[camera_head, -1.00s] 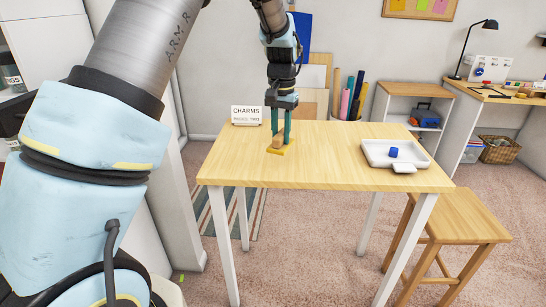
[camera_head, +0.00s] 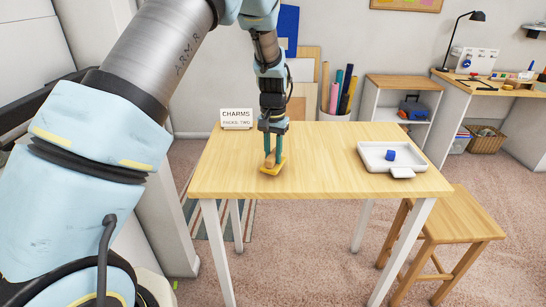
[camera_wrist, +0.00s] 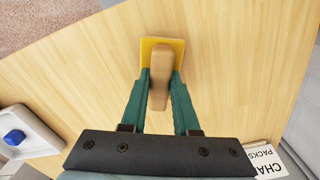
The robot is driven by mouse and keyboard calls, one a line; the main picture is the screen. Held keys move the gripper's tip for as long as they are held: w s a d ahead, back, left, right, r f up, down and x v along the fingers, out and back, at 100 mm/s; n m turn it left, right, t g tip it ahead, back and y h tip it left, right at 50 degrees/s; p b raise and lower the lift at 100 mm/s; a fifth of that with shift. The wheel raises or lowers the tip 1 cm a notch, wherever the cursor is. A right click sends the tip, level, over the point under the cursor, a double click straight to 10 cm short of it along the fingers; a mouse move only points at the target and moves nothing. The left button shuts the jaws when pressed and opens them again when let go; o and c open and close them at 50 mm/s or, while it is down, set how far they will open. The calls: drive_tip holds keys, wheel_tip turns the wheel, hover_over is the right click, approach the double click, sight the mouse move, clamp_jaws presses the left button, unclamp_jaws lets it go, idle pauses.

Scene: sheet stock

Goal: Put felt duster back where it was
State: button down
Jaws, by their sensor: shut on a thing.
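The felt duster (camera_head: 271,167) has a square yellow pad and a rounded wooden handle. My gripper (camera_head: 272,152) points down over the left part of the wooden table (camera_head: 330,178), its two green fingers shut on the handle. In the wrist view the duster (camera_wrist: 160,51) shows its handle between the fingers of my gripper (camera_wrist: 160,76), with the yellow pad beyond. I cannot tell whether the pad touches the tabletop or is just above it.
A white tray (camera_head: 375,164) with a blue cube (camera_head: 390,155) stands on the table's right side. The tabletop between duster and tray is clear. A wooden stool (camera_head: 459,215) stands at the right.

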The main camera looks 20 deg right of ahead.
drive_tip(key=shift+f, duration=0.95)
drive_tip(key=shift+f, duration=0.1)
drive_tip(key=shift+f, duration=0.15)
drive_tip(key=c, duration=0.7)
unclamp_jaws()
drive_tip(key=shift+o, duration=0.2)
